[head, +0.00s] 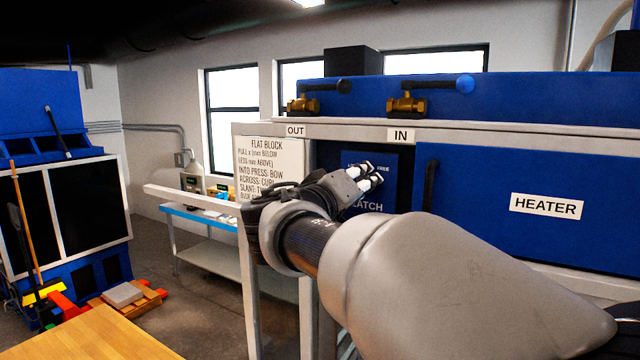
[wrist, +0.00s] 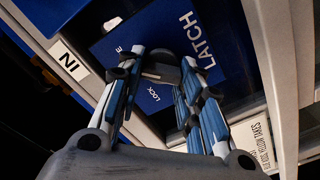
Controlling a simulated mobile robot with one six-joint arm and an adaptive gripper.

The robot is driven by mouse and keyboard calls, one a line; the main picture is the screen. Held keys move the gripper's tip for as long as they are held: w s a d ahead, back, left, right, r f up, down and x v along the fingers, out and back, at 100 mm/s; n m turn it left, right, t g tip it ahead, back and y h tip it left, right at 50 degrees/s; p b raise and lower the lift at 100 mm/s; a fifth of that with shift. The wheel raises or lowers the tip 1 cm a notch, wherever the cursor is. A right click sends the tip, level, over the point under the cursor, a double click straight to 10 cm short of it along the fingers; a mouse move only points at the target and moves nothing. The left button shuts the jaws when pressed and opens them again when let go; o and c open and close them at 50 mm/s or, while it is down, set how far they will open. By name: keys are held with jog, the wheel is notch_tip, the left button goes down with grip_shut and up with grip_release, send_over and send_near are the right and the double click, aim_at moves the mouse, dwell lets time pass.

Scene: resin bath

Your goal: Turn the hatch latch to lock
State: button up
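The hatch latch panel (head: 383,196) is dark blue, with white lettering that reads LATCH, left of the heater door in the head view. In the wrist view the panel (wrist: 220,30) shows the words LATCH and LOCK; another word is mostly covered by a finger.
The blue heater door (head: 480,200) with a black vertical handle (head: 430,188) is right of the panel. Brass valves (head: 405,105) stand above. A white sign (head: 270,165) and a pale frame rail (head: 190,198) are to the left. A wooden table (head: 90,335) is front left.

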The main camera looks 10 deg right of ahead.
jog(key=c, duration=0.5)
jog(key=shift+n, duration=0.3)
jog(key=n, duration=1.7)
jog(key=shift+f, duration=0.4)
jog(key=shift+n, duration=0.3)
jog(key=o, duration=1.1)
